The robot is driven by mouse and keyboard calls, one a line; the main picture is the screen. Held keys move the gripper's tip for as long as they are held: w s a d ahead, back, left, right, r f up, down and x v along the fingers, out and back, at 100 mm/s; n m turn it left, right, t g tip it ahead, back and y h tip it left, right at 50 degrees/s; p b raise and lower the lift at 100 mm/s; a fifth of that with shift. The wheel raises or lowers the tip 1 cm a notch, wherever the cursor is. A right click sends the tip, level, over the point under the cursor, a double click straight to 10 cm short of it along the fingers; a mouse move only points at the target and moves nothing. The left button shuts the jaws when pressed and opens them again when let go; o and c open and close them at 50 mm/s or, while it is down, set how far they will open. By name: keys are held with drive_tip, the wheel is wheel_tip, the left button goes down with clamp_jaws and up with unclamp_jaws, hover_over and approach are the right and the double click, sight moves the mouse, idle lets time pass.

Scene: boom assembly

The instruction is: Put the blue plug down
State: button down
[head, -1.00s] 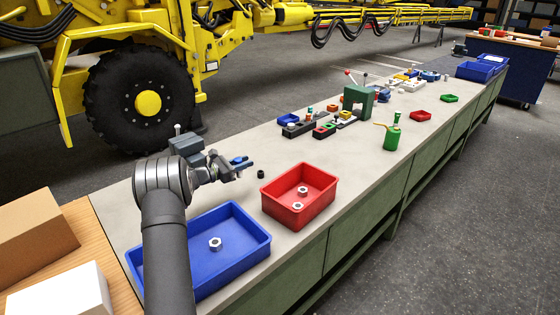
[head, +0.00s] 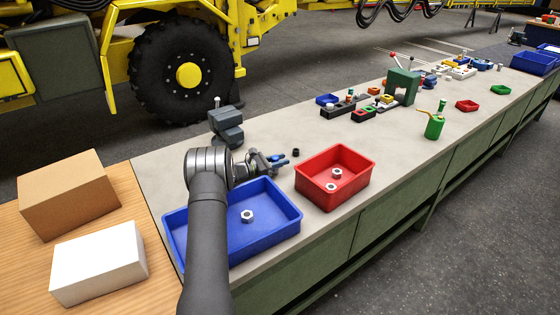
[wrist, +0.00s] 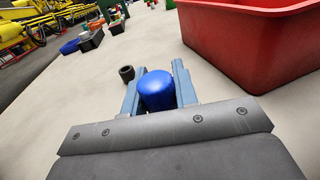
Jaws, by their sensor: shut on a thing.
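My gripper (head: 280,161) is low over the bench between the blue tray and the red bin. In the wrist view the gripper (wrist: 158,92) is shut on the blue plug (wrist: 157,91), a rounded blue piece held between the two fingers. In the head view the plug is small and hard to tell from the fingertips. Whether the plug touches the bench cannot be told.
A small black ring (head: 295,152) stands on the bench just beyond the fingertips; it also shows in the wrist view (wrist: 126,73). A red bin (head: 345,190) with two nuts is to the right. A blue tray (head: 275,232) with a nut is in front. Bare bench (head: 270,128) lies behind.

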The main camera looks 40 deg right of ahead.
drive_tip(key=c, duration=1.1)
unclamp_jaws()
drive_tip(key=shift+f, duration=0.1)
drive_tip(key=shift+c, duration=0.2)
drive_tip(key=a, duration=0.4)
drive_tip(key=w+a, duration=0.1)
drive_tip(key=a, duration=0.3)
drive_tip(key=w+a, duration=0.1)
drive_tip(key=a, duration=0.2)
drive_tip(key=shift+w+a, duration=0.2)
drive_tip(key=shift+a, duration=0.2)
drive_tip(key=shift+d, duration=0.1)
drive_tip(key=d, duration=0.4)
drive_tip(key=s+d, duration=0.1)
drive_tip(key=d, duration=0.3)
drive_tip(key=s+d, duration=0.1)
drive_tip(key=d, duration=0.3)
drive_tip(key=shift+s, duration=0.2)
drive_tip(key=r, duration=0.3)
drive_tip(key=shift+a, duration=0.2)
drive_tip(key=shift+r, duration=0.45)
